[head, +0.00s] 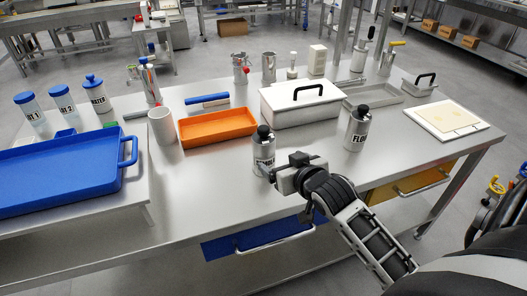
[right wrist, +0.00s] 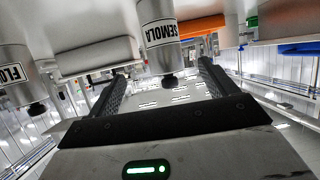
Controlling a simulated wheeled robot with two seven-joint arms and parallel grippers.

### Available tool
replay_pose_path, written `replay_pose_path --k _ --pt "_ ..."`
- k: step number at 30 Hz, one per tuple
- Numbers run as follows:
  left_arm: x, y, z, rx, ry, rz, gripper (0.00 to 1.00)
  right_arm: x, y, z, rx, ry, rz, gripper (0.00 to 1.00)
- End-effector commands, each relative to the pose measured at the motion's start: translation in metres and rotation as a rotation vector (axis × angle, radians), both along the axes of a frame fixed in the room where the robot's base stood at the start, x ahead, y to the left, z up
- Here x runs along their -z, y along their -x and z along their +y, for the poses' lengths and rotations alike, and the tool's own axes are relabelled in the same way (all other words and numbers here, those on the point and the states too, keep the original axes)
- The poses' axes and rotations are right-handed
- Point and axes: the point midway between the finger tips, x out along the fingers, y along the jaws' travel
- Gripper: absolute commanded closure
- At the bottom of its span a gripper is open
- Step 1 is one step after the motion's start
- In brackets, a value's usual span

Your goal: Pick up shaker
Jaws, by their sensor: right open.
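A silver shaker with a black cap (head: 263,148) stands upright near the front edge of the table, its label partly covered by my gripper. In the right wrist view, which is upside down, this shaker (right wrist: 160,38) reads SEMOLA and lies between the two fingers. My right gripper (head: 270,173) is open at the shaker's lower right side; I cannot tell whether the fingers touch it. A second silver shaker marked FLOUR (head: 356,130) stands to the right; it also shows in the right wrist view (right wrist: 14,68). My left gripper is not in view.
A white lidded box (head: 300,108) stands behind the shakers. An orange tray (head: 217,128) and a white cup (head: 162,126) are to the left, and a large blue tray (head: 60,178) further left. A pale board (head: 446,118) lies at right.

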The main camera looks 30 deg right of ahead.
Motion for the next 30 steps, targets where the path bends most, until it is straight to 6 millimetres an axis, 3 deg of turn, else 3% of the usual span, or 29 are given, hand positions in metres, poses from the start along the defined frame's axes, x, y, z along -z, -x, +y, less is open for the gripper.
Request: replay_pose_path --k 3,9,16,24,30 --pt "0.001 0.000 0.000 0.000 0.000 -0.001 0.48 0.010 -0.026 -0.004 -0.001 0.002 -0.002 0.15" --pt "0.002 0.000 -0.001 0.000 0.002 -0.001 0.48 0.023 -0.053 -0.008 -0.002 0.002 -0.001 0.15" --pt "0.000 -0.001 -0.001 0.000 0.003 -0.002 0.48 0.030 -0.067 -0.009 -0.003 0.001 0.000 0.15" --pt "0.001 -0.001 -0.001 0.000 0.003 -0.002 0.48 0.048 -0.100 -0.011 -0.002 0.000 0.000 0.15" --pt "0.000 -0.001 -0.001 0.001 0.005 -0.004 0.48 0.051 -0.106 -0.011 -0.004 0.001 -0.001 0.15"
